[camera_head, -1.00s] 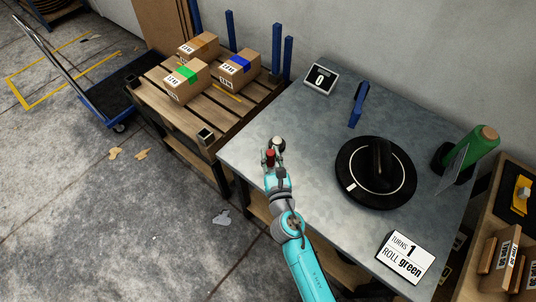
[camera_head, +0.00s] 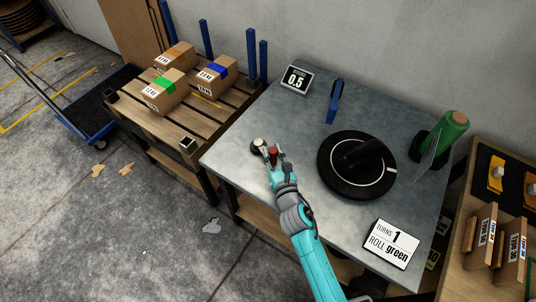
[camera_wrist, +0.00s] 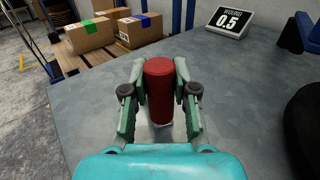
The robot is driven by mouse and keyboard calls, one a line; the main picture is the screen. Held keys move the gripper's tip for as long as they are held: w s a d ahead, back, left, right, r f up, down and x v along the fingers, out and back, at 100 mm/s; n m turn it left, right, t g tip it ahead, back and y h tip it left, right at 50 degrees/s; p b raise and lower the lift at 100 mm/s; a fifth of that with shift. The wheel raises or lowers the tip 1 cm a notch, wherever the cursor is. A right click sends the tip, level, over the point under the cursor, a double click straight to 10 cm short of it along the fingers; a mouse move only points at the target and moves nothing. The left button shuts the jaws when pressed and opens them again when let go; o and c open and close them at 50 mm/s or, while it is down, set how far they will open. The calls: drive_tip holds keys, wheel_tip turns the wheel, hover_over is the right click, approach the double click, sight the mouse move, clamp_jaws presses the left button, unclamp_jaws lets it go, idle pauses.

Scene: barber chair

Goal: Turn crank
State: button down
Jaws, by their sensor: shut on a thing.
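The crank's red handle (camera_wrist: 159,88) stands upright between the fingers of my gripper (camera_wrist: 158,85) in the wrist view. My gripper is shut on it. In the head view my gripper (camera_head: 272,158) holds the red handle (camera_head: 273,153) near the left edge of the grey table. The crank's pale round hub (camera_head: 259,145) is just left of the handle. A display (camera_head: 296,79) at the back of the table reads 0.5; it also shows in the wrist view (camera_wrist: 229,21). A black turntable (camera_head: 327,172) with a dark roll (camera_head: 362,154) on it sits right of the crank.
A sign (camera_head: 391,245) reads "TURNS 1, ROLL green". A green roll (camera_head: 447,134) stands at the table's right. A blue upright tool (camera_head: 334,101) stands behind the turntable. Boxes with coloured tape lie on a pallet (camera_head: 132,92) at left. Bare table (camera_head: 235,165) surrounds the crank.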

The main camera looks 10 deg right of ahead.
drive_tip(key=shift+w+d, duration=0.15)
drive_tip(key=shift+d, duration=0.15)
drive_tip(key=c, duration=0.9)
unclamp_jaws()
drive_tip(key=shift+s+d, duration=0.2)
drive_tip(key=shift+s, duration=2.8)
drive_tip(key=shift+s+d, duration=0.2)
drive_tip(key=shift+s, duration=2.8)
